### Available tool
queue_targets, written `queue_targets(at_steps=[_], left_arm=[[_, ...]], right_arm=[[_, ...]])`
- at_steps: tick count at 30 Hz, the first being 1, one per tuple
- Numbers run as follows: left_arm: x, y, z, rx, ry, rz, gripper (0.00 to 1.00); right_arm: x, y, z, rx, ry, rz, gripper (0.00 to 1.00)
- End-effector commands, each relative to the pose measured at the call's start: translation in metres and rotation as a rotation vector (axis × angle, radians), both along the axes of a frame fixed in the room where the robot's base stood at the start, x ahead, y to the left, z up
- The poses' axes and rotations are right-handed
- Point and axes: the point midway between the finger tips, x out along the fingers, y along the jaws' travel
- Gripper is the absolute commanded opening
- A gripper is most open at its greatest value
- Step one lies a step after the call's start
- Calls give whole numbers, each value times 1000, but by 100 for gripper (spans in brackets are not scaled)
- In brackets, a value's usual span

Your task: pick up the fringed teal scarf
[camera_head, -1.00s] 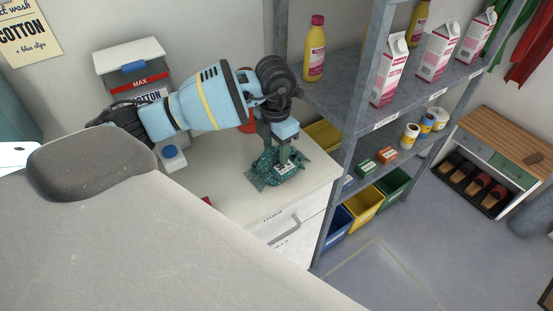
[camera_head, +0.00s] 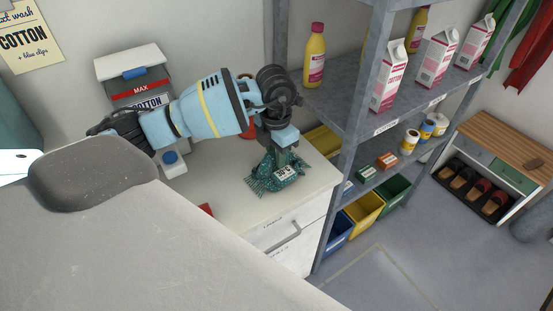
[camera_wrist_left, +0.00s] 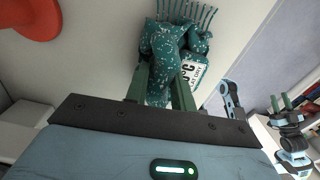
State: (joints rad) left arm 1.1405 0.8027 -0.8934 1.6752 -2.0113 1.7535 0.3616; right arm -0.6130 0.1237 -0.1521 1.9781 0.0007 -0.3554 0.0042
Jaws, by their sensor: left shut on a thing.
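The fringed teal scarf (camera_head: 268,184) is a speckled, bunched bundle on the white cabinet top, with its fringe spread to the lower left and a white printed tag facing up. In the left wrist view the scarf (camera_wrist_left: 160,60) fills the space between my fingers, fringe pointing away. My left gripper (camera_head: 283,160) points down and is shut on the scarf; the fingertips are partly hidden in the cloth. I cannot tell any gap between scarf and cabinet top. My right gripper (camera_wrist_left: 281,103) shows small at the right of the left wrist view, its green fingers apart and empty.
The white cabinet (camera_head: 225,215) has a drawer handle in front. A grey shelf rack (camera_head: 345,150) with bottles and cartons stands close on the right. A blue-capped container (camera_head: 172,165) and a lidded cotton bin (camera_head: 130,68) stand left, behind my arm. A grey surface fills the lower left.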

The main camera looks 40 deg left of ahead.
Motion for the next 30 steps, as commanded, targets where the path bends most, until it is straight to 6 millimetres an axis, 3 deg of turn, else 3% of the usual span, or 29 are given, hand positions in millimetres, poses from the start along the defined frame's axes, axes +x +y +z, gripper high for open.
queue_targets(at_steps=[18,30], left_arm=[[1,0,92,-1,-3,1,0],[0,0,99,0,-1,0,0]], right_arm=[[-1,4,-1,11,3,-12,36],[-1,3,-1,7,4,-8,36]])
